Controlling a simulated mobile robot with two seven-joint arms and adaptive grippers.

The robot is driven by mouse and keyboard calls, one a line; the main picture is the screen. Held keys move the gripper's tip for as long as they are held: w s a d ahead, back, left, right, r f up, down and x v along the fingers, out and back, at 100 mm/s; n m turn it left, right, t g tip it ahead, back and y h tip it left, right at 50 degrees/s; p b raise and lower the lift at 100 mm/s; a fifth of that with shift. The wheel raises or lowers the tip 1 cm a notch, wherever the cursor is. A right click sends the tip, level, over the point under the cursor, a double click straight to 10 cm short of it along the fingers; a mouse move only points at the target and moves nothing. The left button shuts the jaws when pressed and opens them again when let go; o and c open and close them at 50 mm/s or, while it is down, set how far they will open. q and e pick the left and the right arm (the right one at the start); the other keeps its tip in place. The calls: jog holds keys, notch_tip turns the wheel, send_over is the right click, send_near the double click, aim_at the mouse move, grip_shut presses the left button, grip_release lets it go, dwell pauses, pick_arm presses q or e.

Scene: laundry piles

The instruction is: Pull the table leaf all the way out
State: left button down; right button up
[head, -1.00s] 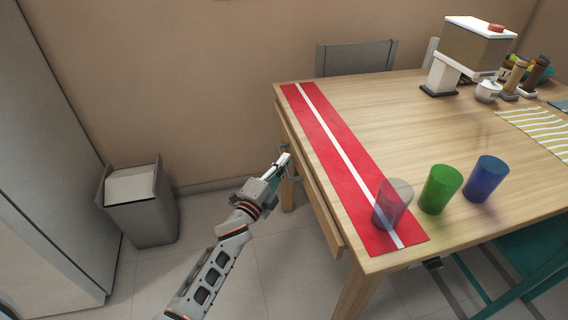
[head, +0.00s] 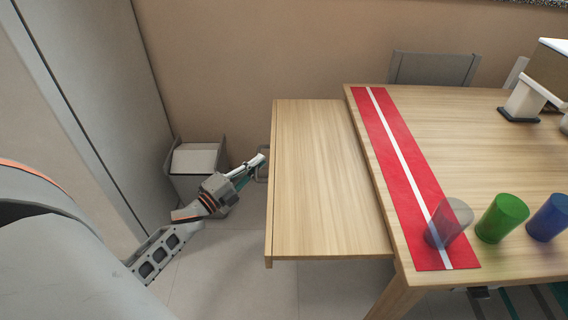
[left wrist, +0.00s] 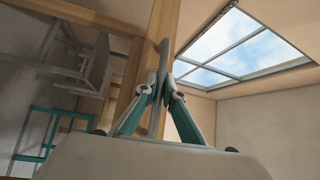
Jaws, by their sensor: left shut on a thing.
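The wooden table leaf (head: 318,185) sticks out well from the left side of the wooden table (head: 480,150), as a flat panel slightly below the tabletop. A grey handle (head: 262,166) is on the leaf's outer left edge. My left gripper (head: 259,162) is shut on the handle; the left wrist view shows its two fingers (left wrist: 161,88) closed around a grey bar against the wooden edge. My right gripper does not show in either view.
A red runner with a white stripe (head: 400,165) lies along the table's left edge. Clear grey (head: 448,222), green (head: 502,217) and blue (head: 549,217) cups stand near the front. A grey bin (head: 198,160) and tall grey cabinet (head: 90,90) stand left, beyond the gripper.

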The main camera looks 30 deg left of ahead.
pick_arm(q)
jog(key=s+a, duration=0.1)
jog(key=a, duration=0.1)
jog(key=s+a, duration=0.1)
jog(key=shift+s+a, duration=0.2)
jog(key=shift+a, duration=0.15)
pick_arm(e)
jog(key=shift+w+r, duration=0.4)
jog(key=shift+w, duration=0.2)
pick_arm(q)
jog(key=c, duration=2.2)
grip_release()
jog(key=shift+s+a, duration=0.1)
jog(key=shift+o, duration=0.2)
jog(key=v, duration=1.2)
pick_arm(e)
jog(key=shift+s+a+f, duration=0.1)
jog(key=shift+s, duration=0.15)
